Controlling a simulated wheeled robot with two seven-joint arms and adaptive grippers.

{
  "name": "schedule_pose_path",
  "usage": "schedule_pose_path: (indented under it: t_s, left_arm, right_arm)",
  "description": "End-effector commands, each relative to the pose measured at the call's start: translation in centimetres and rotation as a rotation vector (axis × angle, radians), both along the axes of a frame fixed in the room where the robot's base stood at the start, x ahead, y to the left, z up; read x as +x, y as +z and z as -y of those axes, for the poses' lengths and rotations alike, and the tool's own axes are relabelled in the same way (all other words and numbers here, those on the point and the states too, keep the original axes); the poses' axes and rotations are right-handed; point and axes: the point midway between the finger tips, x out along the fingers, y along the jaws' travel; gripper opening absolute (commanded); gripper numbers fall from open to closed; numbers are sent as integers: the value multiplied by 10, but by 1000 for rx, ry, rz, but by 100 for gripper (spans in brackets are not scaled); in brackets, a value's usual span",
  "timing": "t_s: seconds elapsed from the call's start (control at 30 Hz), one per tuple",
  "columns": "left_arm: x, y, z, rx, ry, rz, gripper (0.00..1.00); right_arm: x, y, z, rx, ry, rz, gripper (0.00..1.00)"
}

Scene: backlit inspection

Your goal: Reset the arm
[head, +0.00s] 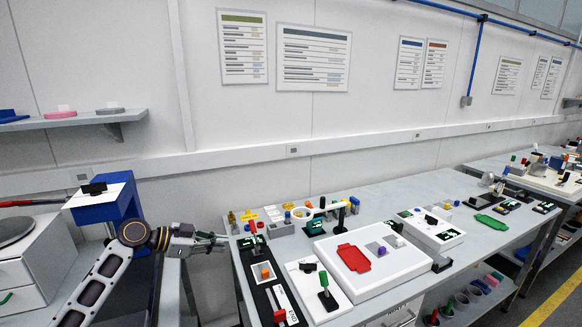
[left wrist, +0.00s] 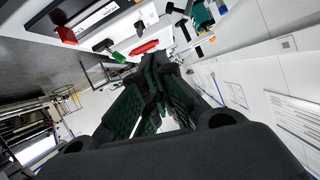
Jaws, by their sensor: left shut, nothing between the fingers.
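My left arm comes in from the lower left of the head view. Its gripper (head: 224,240) points right, beside the left end of the grey workbench (head: 380,214). The left gripper is shut and empty. In the left wrist view its dark green ridged fingers (left wrist: 160,64) come together at the middle. My right gripper does not show in either view.
A blue box (head: 108,206) stands left of the gripper. A wall shelf (head: 82,119) is at the upper left.

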Motion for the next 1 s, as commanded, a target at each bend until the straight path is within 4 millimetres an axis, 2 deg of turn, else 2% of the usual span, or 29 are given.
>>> schedule_pose_path:
  t_s: [0.27, 0.53, 0.77, 1.0]
  left_arm:
    - [-6, -11, 5, 13, 2, -22, 0]
    - [-17, -32, 14, 38, 9, -60, 0]
    - [-35, -62, 26, 75, 23, -117, 0]
    - [-69, -109, 45, 138, 61, -213, 0]
  right_arm:
    - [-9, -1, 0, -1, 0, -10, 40]
    - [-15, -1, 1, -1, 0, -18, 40]
    - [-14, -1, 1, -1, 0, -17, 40]
    - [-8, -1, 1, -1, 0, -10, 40]
